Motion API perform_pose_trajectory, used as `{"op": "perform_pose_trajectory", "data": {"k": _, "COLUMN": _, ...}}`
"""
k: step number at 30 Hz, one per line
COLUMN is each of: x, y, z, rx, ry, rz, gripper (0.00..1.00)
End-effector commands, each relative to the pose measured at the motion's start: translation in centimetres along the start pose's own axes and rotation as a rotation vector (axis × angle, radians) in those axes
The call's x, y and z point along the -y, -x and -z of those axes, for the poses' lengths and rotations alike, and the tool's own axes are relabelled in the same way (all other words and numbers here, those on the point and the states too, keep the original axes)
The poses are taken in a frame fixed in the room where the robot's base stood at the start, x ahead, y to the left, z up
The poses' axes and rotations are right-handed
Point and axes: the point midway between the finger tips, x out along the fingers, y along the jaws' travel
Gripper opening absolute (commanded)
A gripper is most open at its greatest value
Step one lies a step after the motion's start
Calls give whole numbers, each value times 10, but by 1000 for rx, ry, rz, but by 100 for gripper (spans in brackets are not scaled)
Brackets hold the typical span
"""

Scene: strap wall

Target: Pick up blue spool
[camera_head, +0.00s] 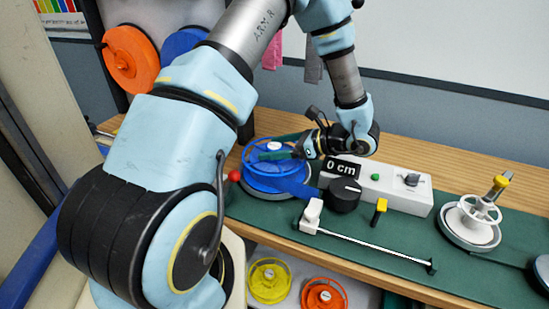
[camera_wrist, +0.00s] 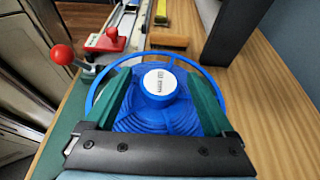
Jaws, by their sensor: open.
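The blue spool (camera_head: 262,180) lies flat on the green mat of the workbench, left of the measuring unit. In the wrist view the blue spool (camera_wrist: 142,112) fills the middle, with a white labelled hub (camera_wrist: 160,82) and a thin blue outer ring. My gripper (camera_head: 262,150) is over the spool. In the wrist view its two green fingers (camera_wrist: 160,92) are spread apart, one on each side of the hub. I cannot tell if the fingers touch the spool. A blue strap runs from the spool toward the measuring unit.
A white measuring unit (camera_head: 395,182) reading "0 cm" stands right of the spool. A red ball knob (camera_wrist: 62,54) is close by the spool. A white reel stand (camera_head: 470,226) is at right. Yellow (camera_head: 268,282) and orange (camera_head: 323,295) spools sit on the shelf below. An orange spool (camera_head: 130,58) hangs behind.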

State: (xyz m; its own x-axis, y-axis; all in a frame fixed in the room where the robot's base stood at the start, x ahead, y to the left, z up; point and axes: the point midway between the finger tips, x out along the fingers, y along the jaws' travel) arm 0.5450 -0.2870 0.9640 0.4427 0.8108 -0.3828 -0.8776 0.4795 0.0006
Motion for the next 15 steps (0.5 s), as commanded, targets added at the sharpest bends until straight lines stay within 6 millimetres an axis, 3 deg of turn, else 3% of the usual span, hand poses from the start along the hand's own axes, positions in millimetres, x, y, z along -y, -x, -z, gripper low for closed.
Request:
{"op": "perform_pose_trajectory", "data": {"k": 7, "x": 0, "y": -2, "z": 1, "rx": 0, "ry": 0, "rz": 1, "gripper": 88}}
{"op": "perform_pose_trajectory", "data": {"k": 15, "x": 0, "y": -2, "z": 0, "rx": 0, "ry": 1, "rz": 0, "gripper": 58}}
